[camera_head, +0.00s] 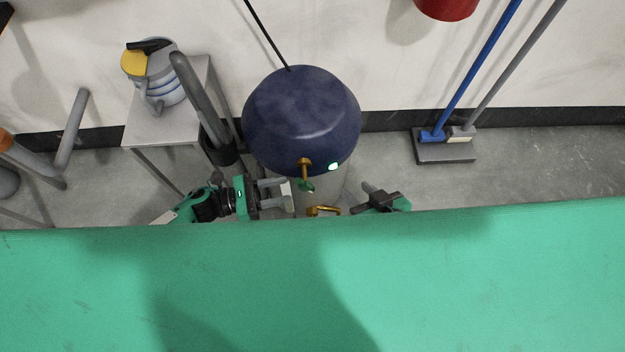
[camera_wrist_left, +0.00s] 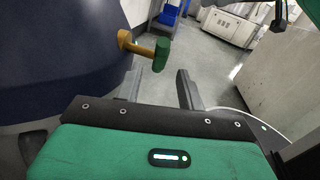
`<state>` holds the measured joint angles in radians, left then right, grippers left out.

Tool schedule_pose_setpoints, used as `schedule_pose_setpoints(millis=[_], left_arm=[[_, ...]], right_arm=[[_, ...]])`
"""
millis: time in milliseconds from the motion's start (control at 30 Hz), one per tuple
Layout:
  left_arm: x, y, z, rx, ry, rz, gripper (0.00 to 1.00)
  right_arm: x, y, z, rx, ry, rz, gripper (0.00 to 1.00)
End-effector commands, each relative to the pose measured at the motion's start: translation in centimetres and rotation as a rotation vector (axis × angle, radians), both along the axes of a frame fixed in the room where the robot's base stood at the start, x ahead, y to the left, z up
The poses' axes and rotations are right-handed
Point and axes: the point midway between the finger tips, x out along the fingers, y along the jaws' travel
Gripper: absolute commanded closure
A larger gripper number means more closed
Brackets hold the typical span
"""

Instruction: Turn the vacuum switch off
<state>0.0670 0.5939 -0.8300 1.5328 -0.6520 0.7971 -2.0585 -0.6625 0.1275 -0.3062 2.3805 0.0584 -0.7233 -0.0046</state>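The vacuum has a dark blue dome (camera_head: 300,115) over a pale body. A brass stem with a green knob (camera_head: 306,185) sticks out from its front, and a small green light (camera_head: 333,166) glows beside it. The green knob also shows in the left wrist view (camera_wrist_left: 162,48), just beyond the left fingertip. My left gripper (camera_head: 289,189) is left of the knob, fingers apart and nothing between them; it also shows in the left wrist view (camera_wrist_left: 174,70). My right gripper (camera_head: 364,197) is right of the vacuum's lower body; its fingers are too unclear to judge.
A brass lever (camera_head: 323,210) sits low on the vacuum between the grippers. A grey hose (camera_head: 200,100) stands left of the dome, before a small table (camera_head: 190,75) bearing a grey canister (camera_head: 160,80). Brooms (camera_head: 475,75) lean at right. My green body fills the foreground.

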Motion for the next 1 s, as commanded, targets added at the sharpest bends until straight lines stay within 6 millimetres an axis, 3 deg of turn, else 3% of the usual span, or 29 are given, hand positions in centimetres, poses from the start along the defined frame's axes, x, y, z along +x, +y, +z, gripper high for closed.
schedule_pose_setpoints(millis=[200, 400, 600, 867, 1000], left_arm=[[0.9, -4.8, 0.1, -0.003, -0.001, -0.001, 0.61], [1.4, -7.7, 0.1, -0.002, 0.001, 0.001, 0.61], [1.5, -8.9, 0.1, -0.001, 0.002, 0.001, 0.61], [1.5, -8.9, 0.1, -0.001, 0.002, 0.001, 0.61], [1.5, -8.9, 0.1, -0.001, 0.002, 0.001, 0.89]], right_arm=[[0.0, -0.1, 0.0, -0.005, 0.007, -0.001, 0.64], [0.0, -0.2, 0.0, -0.006, 0.009, -0.001, 0.64], [0.0, -0.2, 0.1, -0.007, 0.008, -0.001, 0.64], [0.0, -0.2, 0.1, -0.007, 0.008, -0.001, 0.64], [0.0, -0.2, 0.1, -0.007, 0.008, -0.001, 0.64]])
